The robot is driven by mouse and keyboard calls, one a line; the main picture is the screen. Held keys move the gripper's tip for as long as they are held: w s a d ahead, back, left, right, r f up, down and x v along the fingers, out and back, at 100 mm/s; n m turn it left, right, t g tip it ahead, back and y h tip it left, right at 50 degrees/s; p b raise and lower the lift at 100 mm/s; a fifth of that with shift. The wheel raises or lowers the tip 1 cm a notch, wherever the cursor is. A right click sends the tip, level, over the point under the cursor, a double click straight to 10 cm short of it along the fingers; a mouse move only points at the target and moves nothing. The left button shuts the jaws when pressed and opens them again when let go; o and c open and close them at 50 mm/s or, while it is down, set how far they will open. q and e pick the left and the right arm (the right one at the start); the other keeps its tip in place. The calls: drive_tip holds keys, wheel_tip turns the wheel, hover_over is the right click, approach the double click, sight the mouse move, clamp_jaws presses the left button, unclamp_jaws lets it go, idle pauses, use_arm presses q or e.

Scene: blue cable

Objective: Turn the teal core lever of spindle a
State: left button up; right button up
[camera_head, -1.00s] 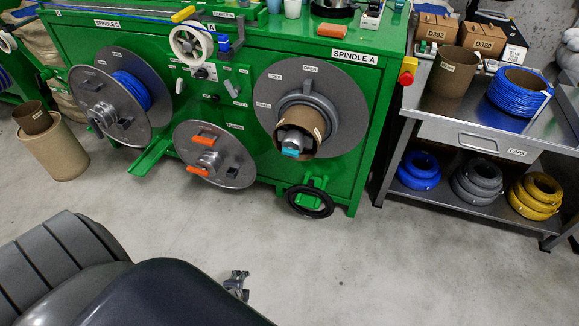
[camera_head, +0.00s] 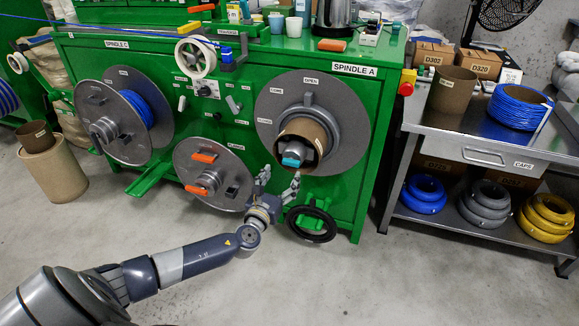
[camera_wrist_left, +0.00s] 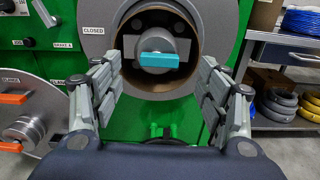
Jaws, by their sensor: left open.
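Spindle A (camera_head: 343,110) is a grey disc on the right of the green machine, with a brown cardboard core (camera_head: 322,130) around its hub. The teal core lever (camera_head: 292,161) sits at the hub's front. In the left wrist view the teal lever (camera_wrist_left: 159,61) lies level across the grey hub, inside the brown core ring (camera_wrist_left: 131,78). My left gripper (camera_head: 279,180) is just below and left of the lever. In the left wrist view its spread fingers (camera_wrist_left: 160,90) stand either side of the lever, apart from it, with nothing between them. My right gripper is not in view.
A black handwheel (camera_head: 311,224) is below spindle A. The flange disc (camera_head: 240,175) with orange handles is left of my gripper. A steel cart (camera_head: 470,135) with blue, grey and yellow coils stands at right. The floor in front is clear.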

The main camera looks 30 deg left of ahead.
sight(290, 162)
use_arm(q)
drive_tip(key=b+x, duration=0.1)
drive_tip(key=x, duration=0.4)
drive_tip(key=shift+w+a+f, duration=0.1)
drive_tip(key=shift+w, duration=0.2)
drive_tip(key=shift+x, duration=1.05)
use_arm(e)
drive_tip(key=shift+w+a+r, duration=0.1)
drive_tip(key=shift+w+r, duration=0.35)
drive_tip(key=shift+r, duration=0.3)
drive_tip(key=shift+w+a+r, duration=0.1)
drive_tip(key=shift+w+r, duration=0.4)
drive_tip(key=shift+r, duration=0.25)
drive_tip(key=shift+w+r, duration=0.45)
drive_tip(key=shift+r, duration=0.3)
use_arm(q)
drive_tip(key=c, duration=1.1)
